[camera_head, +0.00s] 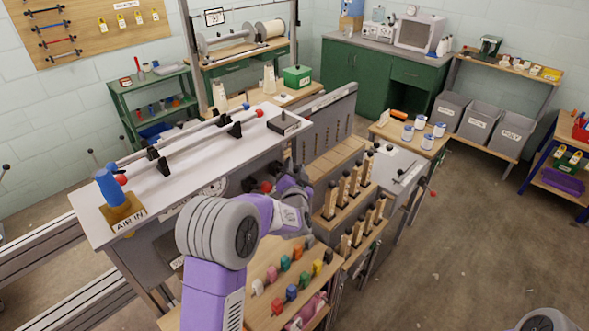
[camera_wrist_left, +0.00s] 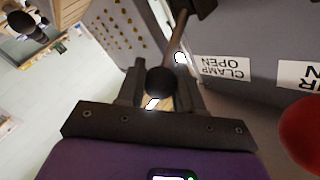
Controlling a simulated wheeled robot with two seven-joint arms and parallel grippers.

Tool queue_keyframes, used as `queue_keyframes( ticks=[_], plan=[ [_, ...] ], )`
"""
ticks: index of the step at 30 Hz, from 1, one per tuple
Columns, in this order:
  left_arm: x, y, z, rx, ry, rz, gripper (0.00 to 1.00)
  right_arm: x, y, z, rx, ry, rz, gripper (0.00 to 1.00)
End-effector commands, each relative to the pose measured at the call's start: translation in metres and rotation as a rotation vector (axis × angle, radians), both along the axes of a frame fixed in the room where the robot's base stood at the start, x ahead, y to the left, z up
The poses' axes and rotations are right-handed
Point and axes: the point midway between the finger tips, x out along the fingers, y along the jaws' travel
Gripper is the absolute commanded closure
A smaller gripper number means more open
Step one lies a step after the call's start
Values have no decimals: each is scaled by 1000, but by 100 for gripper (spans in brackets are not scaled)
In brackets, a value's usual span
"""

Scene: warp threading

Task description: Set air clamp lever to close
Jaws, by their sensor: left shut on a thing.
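My left gripper (camera_head: 290,184) reaches to the front panel of the loom-like machine (camera_head: 205,160), and its fingers also show in the left wrist view (camera_wrist_left: 160,88). They are shut on a round black knob (camera_wrist_left: 160,80) at the end of the clamp lever, whose brownish rod (camera_wrist_left: 178,38) runs up to a dark mount. A white label reading CLAMP OPEN (camera_wrist_left: 222,68) is on the grey panel beside the lever, upside down in this view. In the head view the gripper and wrist hide the lever. My right gripper is not seen.
A red knob (camera_wrist_left: 302,132) stands close to the gripper's right in the wrist view. The AIR IN block (camera_head: 127,216) with a blue cylinder is on the machine's left end.

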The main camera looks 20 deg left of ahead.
Motion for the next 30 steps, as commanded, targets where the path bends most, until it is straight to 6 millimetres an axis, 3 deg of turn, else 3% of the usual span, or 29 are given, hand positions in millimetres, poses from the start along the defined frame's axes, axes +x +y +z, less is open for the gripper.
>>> queue_keyframes(
  ticks=[11, 30],
  plan=[
    [-2, -7, -21, 152, -53, 0, 100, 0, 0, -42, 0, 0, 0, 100],
    [-3, -10, -72, 673, -234, 1, 100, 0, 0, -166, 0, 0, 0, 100]
  ],
)
